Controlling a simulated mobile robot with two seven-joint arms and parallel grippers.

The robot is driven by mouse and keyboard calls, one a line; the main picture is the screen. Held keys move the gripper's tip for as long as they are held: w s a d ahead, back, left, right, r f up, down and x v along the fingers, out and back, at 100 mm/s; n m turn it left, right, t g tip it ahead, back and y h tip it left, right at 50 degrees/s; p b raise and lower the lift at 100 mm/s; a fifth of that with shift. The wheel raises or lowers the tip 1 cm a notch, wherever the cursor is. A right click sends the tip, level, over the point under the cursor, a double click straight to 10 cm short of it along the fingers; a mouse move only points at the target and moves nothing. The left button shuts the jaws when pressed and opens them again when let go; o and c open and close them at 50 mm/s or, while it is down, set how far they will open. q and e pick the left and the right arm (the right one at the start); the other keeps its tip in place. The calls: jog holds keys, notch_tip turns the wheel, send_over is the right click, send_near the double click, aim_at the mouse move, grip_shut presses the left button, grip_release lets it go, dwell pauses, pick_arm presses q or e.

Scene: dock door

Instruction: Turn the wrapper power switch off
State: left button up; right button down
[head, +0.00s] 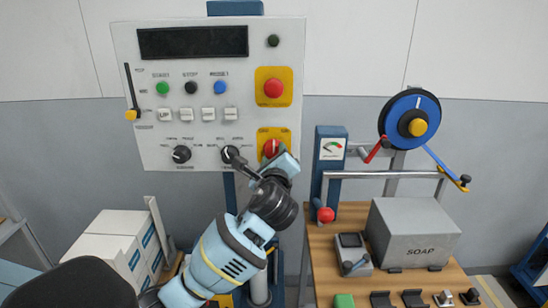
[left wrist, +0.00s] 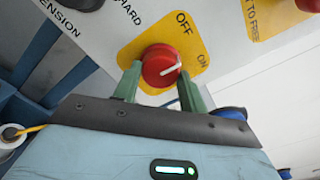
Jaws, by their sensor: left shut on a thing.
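The wrapper power switch is a red rotary knob (head: 270,147) on a yellow plate at the lower right of the white control panel (head: 205,130). In the left wrist view the red knob (left wrist: 161,66) has a white pointer line aimed to the right, toward the ON label; OFF is printed above it. My left gripper (head: 277,160) reaches up from below, and its two green fingers (left wrist: 160,88) sit on either side of the knob, shut on it. The fingers hide the knob's lower edge in the head view. My right gripper is in neither view.
Above the knob is a red button (head: 273,88) on a yellow plate. Two black knobs (head: 181,154) sit to the left. A wooden bench (head: 345,285) with a grey SOAP box (head: 415,235) stands at right. White boxes (head: 112,240) are stacked at lower left.

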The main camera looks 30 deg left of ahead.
pick_arm(q)
jog(key=n, duration=0.4)
jog(key=shift+n, duration=2.6)
jog(key=o, duration=1)
jog(key=shift+r, duration=0.1)
jog(key=shift+d, duration=0.1)
jog(key=v, duration=0.7)
jog(key=shift+s+d, duration=0.15)
jog(key=shift+s, duration=0.2)
